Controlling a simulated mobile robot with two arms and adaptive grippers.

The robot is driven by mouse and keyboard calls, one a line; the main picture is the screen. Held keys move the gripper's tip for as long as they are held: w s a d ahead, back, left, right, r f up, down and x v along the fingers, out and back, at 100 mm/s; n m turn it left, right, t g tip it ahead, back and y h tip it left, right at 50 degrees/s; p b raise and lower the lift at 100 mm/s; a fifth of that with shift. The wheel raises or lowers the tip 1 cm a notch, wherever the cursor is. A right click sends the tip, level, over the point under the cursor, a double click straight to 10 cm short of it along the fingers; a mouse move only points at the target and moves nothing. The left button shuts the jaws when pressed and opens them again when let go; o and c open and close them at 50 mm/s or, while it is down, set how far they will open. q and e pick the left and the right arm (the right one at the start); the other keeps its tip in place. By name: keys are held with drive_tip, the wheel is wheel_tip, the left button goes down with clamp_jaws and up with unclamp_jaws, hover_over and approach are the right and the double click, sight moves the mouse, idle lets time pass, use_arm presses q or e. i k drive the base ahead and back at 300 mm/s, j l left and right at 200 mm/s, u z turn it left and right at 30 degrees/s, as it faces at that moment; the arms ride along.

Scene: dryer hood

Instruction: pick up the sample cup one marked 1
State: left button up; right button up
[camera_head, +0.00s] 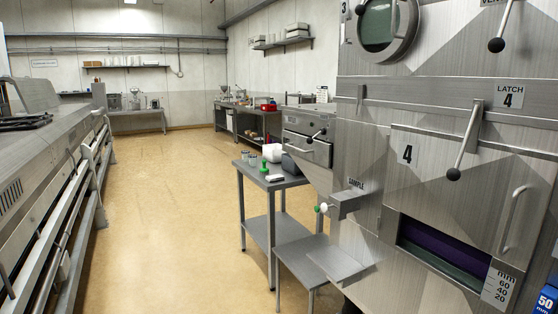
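Small grey-white cups (249,159) stand close together on the small grey side table (283,183), near its back left corner. They are too small for me to read any number, so I cannot tell which is marked 1. A green item (264,166) stands just to their right. Neither of my grippers is in view.
A white rounded item (272,152), a dark item (290,163) and a small flat black-and-white item (274,178) share the table. A lower grey stand (322,258) is in front. The steel dryer (440,150) fills the right; open floor (170,220) lies left.

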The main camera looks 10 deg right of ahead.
sight(245, 153)
drive_tip(key=i+j+z, duration=0.8)
drive_tip(key=i+j, duration=0.15)
drive_tip(key=j, duration=0.1)
